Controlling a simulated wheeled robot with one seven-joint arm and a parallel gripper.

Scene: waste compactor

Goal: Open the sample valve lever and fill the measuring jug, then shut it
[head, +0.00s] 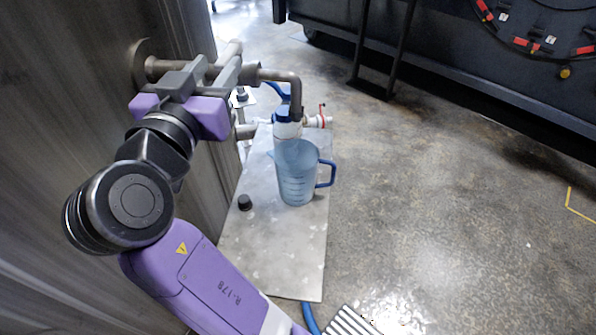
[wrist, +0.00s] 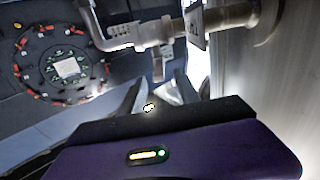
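My gripper (head: 220,60) is at the pipe on the grey wall, its two grey fingers apart. In the wrist view the fingers (wrist: 153,92) also look apart, below the pipe. A short pale piece (wrist: 158,66) hangs from the pipe near them; it may be the valve lever, but I cannot tell its position or any contact. The pipe bends down into a spout (head: 297,100). The translucent measuring jug (head: 297,178), with a blue handle, stands upright on a metal plate below the spout. It looks bluish; I cannot tell its liquid level or see a stream.
A clear bottle with a blue cap (head: 284,118) stands behind the jug, beside a small red-handled valve (head: 322,116). A black knob (head: 244,202) is on the metal plate (head: 285,250). The floor to the right is clear.

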